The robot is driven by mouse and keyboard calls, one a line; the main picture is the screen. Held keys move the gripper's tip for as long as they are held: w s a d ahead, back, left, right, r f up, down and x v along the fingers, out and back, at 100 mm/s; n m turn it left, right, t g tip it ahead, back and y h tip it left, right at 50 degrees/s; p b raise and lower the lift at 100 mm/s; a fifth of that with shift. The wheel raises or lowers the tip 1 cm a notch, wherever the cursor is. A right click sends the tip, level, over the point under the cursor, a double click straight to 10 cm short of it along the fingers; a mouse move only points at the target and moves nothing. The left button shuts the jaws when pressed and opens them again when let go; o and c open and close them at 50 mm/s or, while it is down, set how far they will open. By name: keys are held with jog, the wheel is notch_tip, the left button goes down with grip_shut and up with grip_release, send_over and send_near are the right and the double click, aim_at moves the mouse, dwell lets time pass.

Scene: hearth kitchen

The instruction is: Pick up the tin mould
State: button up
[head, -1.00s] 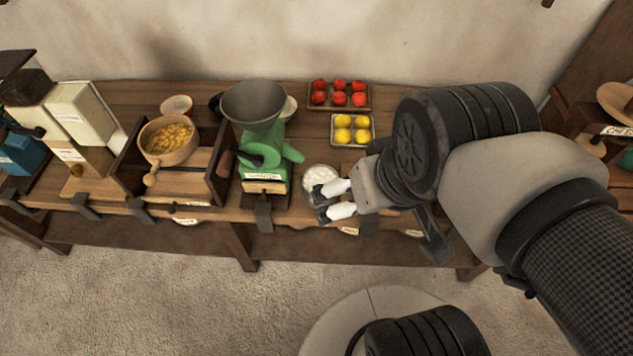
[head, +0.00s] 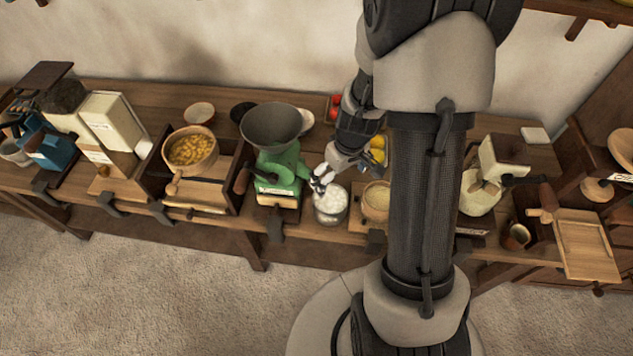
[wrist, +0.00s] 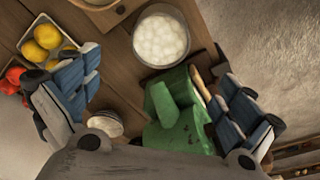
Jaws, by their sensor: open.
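A small pale, ribbed round thing (wrist: 106,123) lies on the bench in the wrist view, between the lemons and the green grinder; it looks like the tin mould, but I cannot be sure. A pale round edge (head: 306,121) behind the grinder's hopper in the head view may be the same thing, mostly hidden. My gripper (head: 319,180) is open and empty above the bench, close to the right of the green grinder (head: 286,170). In the wrist view, my gripper's fingers (wrist: 152,102) are spread wide, with the grinder (wrist: 185,128) and the ribbed thing below and between them.
A glass jar of white contents (head: 331,203) stands just right of the grinder, near the front edge. Trays of lemons (wrist: 47,36) and red fruit (wrist: 14,76) lie towards the wall.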

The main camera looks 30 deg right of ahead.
aim_at(328, 207)
jog(key=f+b, duration=0.2)
jog(key=f, duration=0.3)
jog(key=w+f+b, duration=0.1)
jog(key=f+b, duration=0.2)
jog(key=f, duration=0.3)
jog(key=w+f+b, duration=0.1)
jog(key=f+b, duration=0.1)
jog(key=f, duration=0.4)
jog(key=shift+w+a+f, duration=0.1)
jog(key=shift+w+a, duration=0.05)
jog(key=shift+a, duration=0.1)
jog(key=c, duration=1.3)
jog(key=shift+c, duration=0.7)
jog(key=shift+r, duration=0.25)
